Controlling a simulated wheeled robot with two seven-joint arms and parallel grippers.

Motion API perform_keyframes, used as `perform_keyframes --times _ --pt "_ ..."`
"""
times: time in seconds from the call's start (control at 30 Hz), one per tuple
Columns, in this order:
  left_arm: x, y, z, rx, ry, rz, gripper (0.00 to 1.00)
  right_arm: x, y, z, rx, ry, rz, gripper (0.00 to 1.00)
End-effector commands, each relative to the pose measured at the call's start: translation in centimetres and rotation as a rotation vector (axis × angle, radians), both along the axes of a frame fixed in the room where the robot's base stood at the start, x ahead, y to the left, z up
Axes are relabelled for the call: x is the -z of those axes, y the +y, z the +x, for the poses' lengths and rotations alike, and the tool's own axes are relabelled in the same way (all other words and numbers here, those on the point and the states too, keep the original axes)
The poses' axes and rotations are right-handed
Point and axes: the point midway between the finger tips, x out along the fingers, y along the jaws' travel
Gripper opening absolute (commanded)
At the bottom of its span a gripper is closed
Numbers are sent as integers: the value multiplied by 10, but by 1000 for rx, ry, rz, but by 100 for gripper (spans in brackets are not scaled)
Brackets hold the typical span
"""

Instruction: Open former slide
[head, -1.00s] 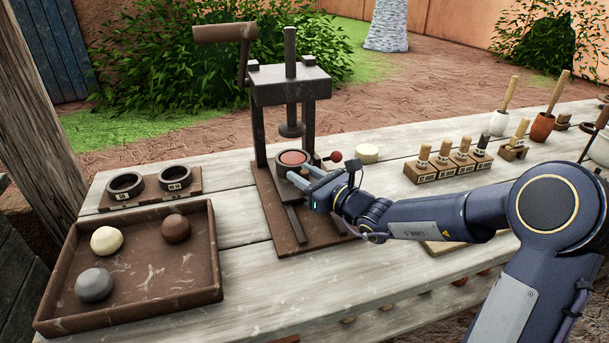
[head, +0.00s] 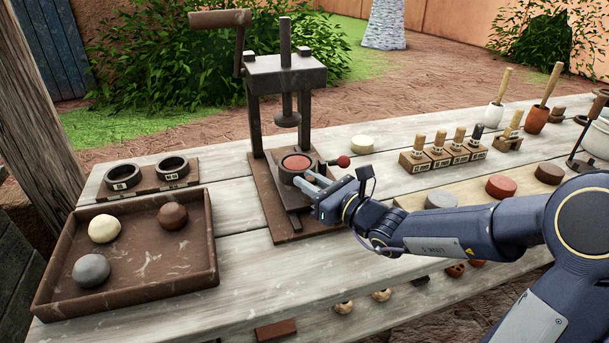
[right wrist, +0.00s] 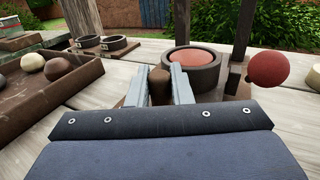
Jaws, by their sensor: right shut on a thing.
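The dark press (head: 287,75) stands on the bench with its round plunger (head: 287,119) raised. Below it the former ring (head: 296,174) holds red clay (head: 297,162) and sits forward of the plunger. A short lever with a red knob (head: 343,161) sticks out on its right and also shows in the right wrist view (right wrist: 269,69). My right gripper (head: 304,182) is at the front of the former. In the right wrist view its fingers (right wrist: 160,82) are shut on a brown handle (right wrist: 159,88) in front of the ring. My left gripper is out of view.
A brown tray (head: 140,289) with three balls stands at the left, with a rack of two rings (head: 148,186) behind it. Wooden stamps (head: 440,152) and coloured discs (head: 501,187) lie at the right. A pale disc (head: 362,144) lies right of the press.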

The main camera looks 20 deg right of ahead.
Motion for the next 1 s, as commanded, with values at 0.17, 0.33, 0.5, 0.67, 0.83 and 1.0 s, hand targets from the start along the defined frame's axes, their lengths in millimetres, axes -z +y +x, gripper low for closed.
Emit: perform_keyframes --times 0.17,0.33,0.5,0.67,0.83,1.0 --pt "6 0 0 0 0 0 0 0 -1 -39 1 -2 -4 0" --pt "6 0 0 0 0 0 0 0 -3 -66 1 -1 -3 0" --pt "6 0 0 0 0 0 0 0 -3 -83 0 -1 -2 0" --pt "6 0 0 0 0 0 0 0 -3 -88 0 -1 -2 0" --pt "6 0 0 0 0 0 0 0 -3 -89 -1 0 -1 0" --pt "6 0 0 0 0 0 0 0 -3 -89 0 0 -1 21"
